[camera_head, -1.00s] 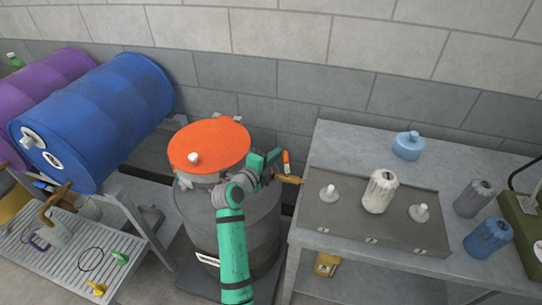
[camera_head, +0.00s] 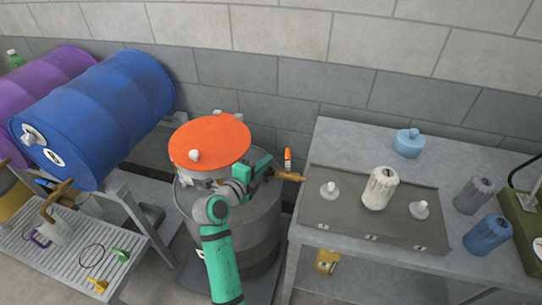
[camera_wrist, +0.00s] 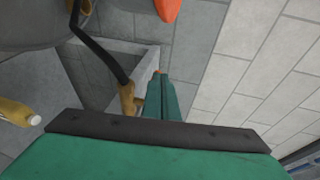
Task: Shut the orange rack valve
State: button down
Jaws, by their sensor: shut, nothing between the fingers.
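A small upright orange piece (camera_head: 288,155) with a pale lower end shows just behind a brass fitting (camera_head: 288,175), between the grey drum and the metal bench. I cannot tell for certain that it is the orange rack valve. My gripper (camera_head: 269,165) is beside the brass fitting, to its left in the head view. In the wrist view my gripper (camera_wrist: 159,80) is shut and empty, with a brass nozzle (camera_wrist: 128,98) on a black hose close to its left. An orange tip (camera_wrist: 167,8) shows at the top there. Contact is unclear.
The grey drum (camera_head: 258,225) with an orange lid (camera_head: 210,142) stands by my arm. Right is a bench (camera_head: 335,140) with a tray (camera_head: 345,222) and bottles. Left are a blue barrel (camera_head: 105,110) and a grated shelf (camera_head: 75,265) with small coloured taps. The wall is close behind.

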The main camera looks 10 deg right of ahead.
jog(key=v, duration=0.3)
jog(key=shift+d, duration=0.15)
dwell(0.4)
